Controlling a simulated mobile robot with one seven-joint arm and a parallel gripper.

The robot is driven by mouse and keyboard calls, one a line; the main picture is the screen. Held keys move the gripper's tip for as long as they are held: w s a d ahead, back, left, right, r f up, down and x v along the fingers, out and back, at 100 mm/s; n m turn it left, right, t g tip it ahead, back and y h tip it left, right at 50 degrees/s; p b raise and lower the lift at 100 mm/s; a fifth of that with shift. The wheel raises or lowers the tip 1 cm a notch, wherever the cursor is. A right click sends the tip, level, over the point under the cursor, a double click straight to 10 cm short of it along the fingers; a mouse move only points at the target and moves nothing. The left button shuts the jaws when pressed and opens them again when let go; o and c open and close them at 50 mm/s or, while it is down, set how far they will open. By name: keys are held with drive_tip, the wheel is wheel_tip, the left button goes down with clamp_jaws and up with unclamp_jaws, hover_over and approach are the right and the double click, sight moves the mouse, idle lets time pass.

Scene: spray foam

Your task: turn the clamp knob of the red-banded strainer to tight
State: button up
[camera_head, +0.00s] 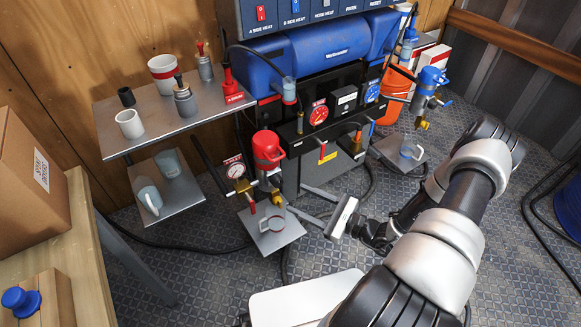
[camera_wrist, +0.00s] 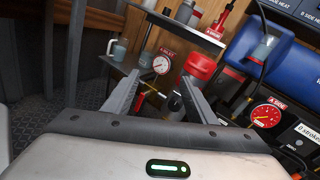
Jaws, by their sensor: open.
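The strainer with red on it (camera_head: 267,150) stands upright at the front left of the dark machine. A brass fitting (camera_head: 277,198) sits at its lower end. In the wrist view its red part (camera_wrist: 201,66) is behind my right finger. A small black knob-like part (camera_wrist: 175,103) shows between my fingers, partly hidden; I cannot tell its turn position. My gripper (camera_head: 296,198) is open and empty, its fingers pointing at the strainer's lower part from the right. In the wrist view, the fingers (camera_wrist: 160,79) reach up on both sides of the dark part, apparently without gripping it.
A pressure gauge (camera_head: 236,170) stands just left of the strainer. A small tray (camera_head: 285,238) with a cup is below. A metal shelf (camera_head: 160,118) with cups and bottles is at left. A blue-topped strainer (camera_head: 432,77) stands at right. Hoses lie across the floor.

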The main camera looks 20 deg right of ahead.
drive_tip(key=s+a+r+n+g+p, duration=0.1)
drive_tip(key=r+n+g, duration=0.3)
drive_tip(key=r, duration=0.4)
drive_tip(key=s+a+r+n+g+p, duration=0.1)
drive_tip(key=a+r+n+g+p, duration=0.2)
drive_tip(key=r, duration=0.6)
drive_tip(key=shift+s+a+n+g+y+p, duration=0.35)
drive_tip(key=shift+n+g, duration=0.85)
drive_tip(key=shift+n, duration=0.6)
